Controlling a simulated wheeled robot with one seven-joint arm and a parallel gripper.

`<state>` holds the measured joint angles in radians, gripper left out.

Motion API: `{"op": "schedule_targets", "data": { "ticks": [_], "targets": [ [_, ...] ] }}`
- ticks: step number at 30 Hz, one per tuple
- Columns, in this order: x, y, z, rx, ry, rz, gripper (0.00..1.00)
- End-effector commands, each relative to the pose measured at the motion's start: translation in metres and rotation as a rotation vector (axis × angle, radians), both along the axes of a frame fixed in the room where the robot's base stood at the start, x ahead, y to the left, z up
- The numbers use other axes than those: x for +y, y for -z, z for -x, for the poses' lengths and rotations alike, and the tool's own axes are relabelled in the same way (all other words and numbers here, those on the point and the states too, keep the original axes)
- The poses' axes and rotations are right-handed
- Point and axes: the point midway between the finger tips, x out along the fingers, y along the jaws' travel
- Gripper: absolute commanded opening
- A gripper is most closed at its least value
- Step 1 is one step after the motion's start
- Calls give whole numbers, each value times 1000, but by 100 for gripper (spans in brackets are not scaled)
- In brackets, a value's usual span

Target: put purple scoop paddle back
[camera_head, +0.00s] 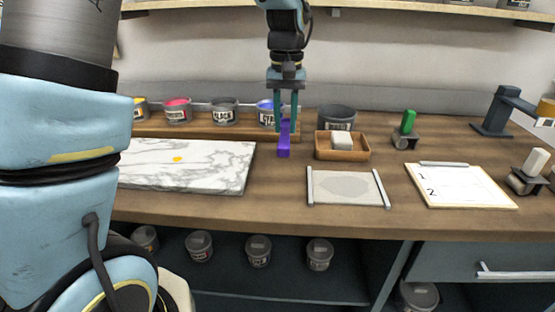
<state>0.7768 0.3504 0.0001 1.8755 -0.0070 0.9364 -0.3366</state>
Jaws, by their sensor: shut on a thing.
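The purple scoop paddle (284,148) hangs upright below my gripper (286,126). My gripper points down and its fingers are shut on the paddle's upper part. The paddle is over the wooden bench top (270,208), right of the marble slab. I cannot tell whether its lower end touches the bench. A can with a blue rim (265,118) stands just behind and left of the fingers, partly hidden by them.
Pink (178,110) and black-labelled (223,111) cans stand on a wooden riser. A wooden tray with a white block (342,140) and a dark pot (336,117) are right of the paddle. A marble slab (210,165) lies left, a grey mat (346,188) in front.

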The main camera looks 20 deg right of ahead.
Motion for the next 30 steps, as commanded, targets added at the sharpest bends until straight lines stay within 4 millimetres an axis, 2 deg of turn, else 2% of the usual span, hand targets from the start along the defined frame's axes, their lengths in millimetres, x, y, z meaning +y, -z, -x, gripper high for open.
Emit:
{"op": "schedule_targets", "data": {
  "ticks": [9,14,18,21,27,28,30],
  "targets": [
    [1,51,1,2,0,-2,0],
    [0,66,1,3,0,-1,0],
    [1,86,1,4,0,-2,0],
    [0,95,1,1,0,0,0],
    [0,97,1,1,0,2,0],
    [0,97,1,0,0,1,30],
    [0,97,1,0,0,1,38]
  ]
}}
